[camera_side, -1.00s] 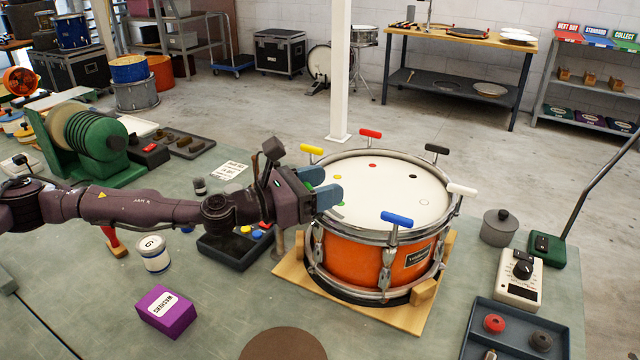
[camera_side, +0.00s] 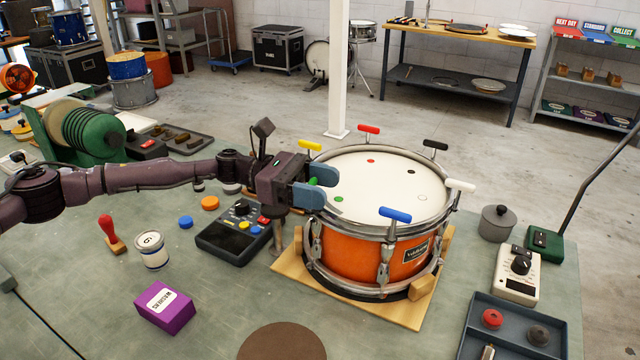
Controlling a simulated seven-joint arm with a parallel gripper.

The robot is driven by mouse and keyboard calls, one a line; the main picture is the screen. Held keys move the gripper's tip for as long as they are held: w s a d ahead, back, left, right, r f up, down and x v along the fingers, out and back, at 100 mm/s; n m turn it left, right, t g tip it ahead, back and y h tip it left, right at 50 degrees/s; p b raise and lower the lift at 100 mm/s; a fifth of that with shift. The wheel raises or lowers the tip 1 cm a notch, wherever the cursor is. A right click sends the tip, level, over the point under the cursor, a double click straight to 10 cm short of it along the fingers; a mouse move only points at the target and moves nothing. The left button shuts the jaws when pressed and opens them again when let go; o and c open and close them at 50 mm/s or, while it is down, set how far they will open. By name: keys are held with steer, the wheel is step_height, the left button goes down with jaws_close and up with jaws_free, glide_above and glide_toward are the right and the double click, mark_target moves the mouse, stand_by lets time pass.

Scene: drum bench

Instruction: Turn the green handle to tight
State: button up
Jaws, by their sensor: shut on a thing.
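The orange snare drum (camera_side: 350,257) stands upright on a wooden base (camera_side: 291,279) at the middle right. Coloured T-handles stand around its rim: yellow (camera_side: 310,146), red (camera_side: 369,129), black (camera_side: 435,145), white (camera_side: 461,186) and blue (camera_side: 395,215). My gripper (camera_side: 318,184) is at the left rim, its blue fingers shut on the green handle. Only a small bit of the green handle (camera_side: 313,181) shows between the fingers; the rest is hidden. A green dot (camera_side: 338,199) lies on the drumhead near my fingers. I cannot tell how tight the handle is.
A dark control box (camera_side: 232,238) sits below my arm, left of the drum. A grey tray (camera_side: 470,328) and a meter (camera_side: 515,275) are at the right.

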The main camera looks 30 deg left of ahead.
steer(key=shift+a+m+g, duration=0.1)
steer(key=shift+m+g, duration=0.5)
steer(key=shift+g, duration=0.4)
steer(key=o, duration=0.9)
steer(key=a, duration=1.3)
steer(key=shift+s, duration=0.3)
steer(key=shift+d, duration=0.1)
